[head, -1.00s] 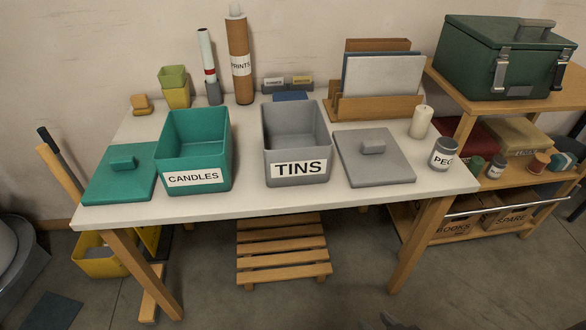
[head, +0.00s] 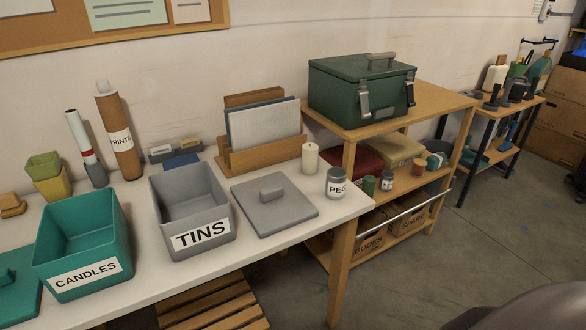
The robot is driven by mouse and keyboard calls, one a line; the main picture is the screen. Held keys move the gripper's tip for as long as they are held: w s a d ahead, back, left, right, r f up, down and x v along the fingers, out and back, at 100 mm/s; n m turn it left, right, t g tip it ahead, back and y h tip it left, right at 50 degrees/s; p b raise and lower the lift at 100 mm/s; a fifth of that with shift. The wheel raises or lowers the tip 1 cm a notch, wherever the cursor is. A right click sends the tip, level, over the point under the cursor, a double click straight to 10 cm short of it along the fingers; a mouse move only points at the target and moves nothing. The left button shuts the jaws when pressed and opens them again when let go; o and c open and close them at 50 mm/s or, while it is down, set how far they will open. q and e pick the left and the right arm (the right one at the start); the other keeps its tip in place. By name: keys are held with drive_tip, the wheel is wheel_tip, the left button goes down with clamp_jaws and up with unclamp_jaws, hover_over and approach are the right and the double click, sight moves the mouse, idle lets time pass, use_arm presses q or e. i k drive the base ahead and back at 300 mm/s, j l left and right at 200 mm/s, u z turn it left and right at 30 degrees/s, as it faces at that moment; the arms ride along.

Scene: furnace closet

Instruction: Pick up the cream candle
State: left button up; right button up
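The cream candle (head: 310,158) stands upright on the white table (head: 268,244), near its back right edge. It is a short pale cylinder with a small wick. It stands right of the wooden file holder, behind the grey tin labelled "PEG" (head: 337,184) and the flat grey lid (head: 274,206). Neither of my grippers shows clearly. A dark rounded shape (head: 535,310) at the bottom right is cut off, and I cannot tell what it is.
Open bins labelled "CANDLES" (head: 84,270) and "TINS" (head: 196,240) stand on the table. The file holder (head: 262,155) is left of the candle. A wooden shelf unit (head: 440,105) with a green toolbox (head: 362,92) adjoins at right. The floor (head: 440,250) beyond it is largely clear.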

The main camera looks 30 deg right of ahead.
sight(309, 150)
drive_tip(key=l+z, duration=0.1)
drive_tip(key=z, duration=0.3)
drive_tip(key=l+z, duration=0.1)
drive_tip(key=z, duration=0.3)
drive_tip(key=l+z, duration=0.1)
drive_tip(key=z, duration=0.35)
